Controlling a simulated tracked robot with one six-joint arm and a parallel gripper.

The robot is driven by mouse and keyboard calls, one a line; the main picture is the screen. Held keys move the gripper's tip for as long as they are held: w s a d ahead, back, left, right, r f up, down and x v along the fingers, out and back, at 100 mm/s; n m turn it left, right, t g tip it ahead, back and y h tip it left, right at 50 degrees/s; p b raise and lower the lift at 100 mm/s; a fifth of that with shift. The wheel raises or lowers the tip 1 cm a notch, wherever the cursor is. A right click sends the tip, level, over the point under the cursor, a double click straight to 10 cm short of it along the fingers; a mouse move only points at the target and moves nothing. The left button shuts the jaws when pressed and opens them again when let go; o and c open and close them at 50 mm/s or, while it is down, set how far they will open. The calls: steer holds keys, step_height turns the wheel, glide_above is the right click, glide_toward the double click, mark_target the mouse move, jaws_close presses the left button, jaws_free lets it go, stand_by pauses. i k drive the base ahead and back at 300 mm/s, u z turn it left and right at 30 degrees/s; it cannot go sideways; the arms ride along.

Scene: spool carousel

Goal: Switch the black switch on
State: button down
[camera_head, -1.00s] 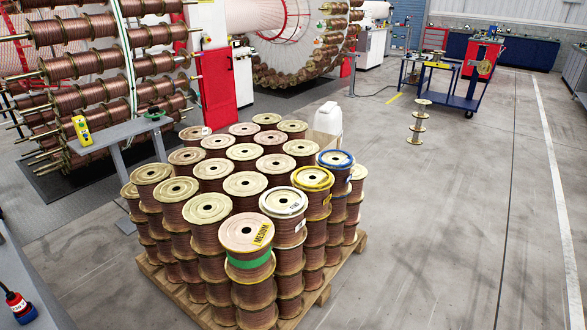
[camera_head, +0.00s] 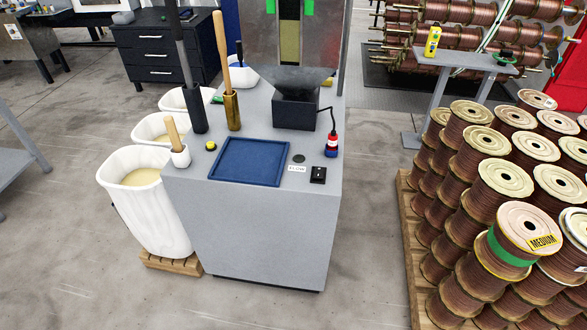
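A black switch (camera_head: 318,174) sits on the top of a grey cabinet (camera_head: 265,225), near its front right corner. A small label reading something like "FLOW" and a dark round disc (camera_head: 299,158) lie just left of it. I cannot tell the switch's position at this size. My gripper is not in view, and nothing covers the switch.
A blue tray (camera_head: 249,162), a wooden-handled tool in a brass holder (camera_head: 232,112) and a red-and-blue plug (camera_head: 332,145) share the cabinet top. White bins (camera_head: 150,205) stand left. A pallet of copper spools (camera_head: 503,180) stands right. Bare floor lies between pallet and cabinet.

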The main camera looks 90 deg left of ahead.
mark_target(318, 171)
steer(key=u, duration=3.8)
steer(key=i, duration=1.6)
steer(key=u, duration=0.05)
